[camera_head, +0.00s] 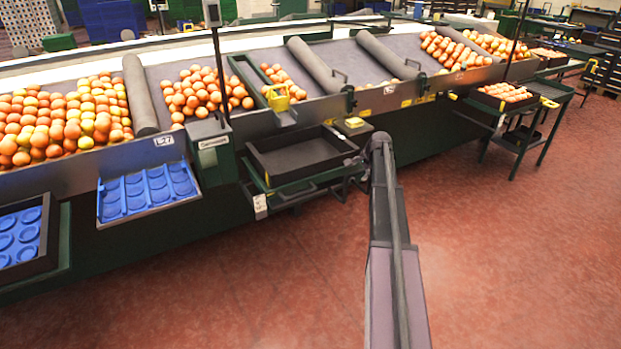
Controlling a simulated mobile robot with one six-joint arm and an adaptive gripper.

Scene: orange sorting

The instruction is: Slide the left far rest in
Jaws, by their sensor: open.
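A dark, empty tray-like rest (262,172) juts out from the front of the sorting line, left of my arm. Below it is a lower dark ledge with a handle-like bar (296,197). I cannot tell for certain which part is the left far rest. My arm reaches up from the bottom of the picture and bends at the right end of this rest. My gripper (349,187) is small and dark beside the rest's right front corner, and it is open. Whether it touches the rest is unclear.
Blue trays (150,207) stick out at the left, below a bin of oranges (60,125). A green cart (548,92) with a filled tray stands at the right. The red floor in front is clear.

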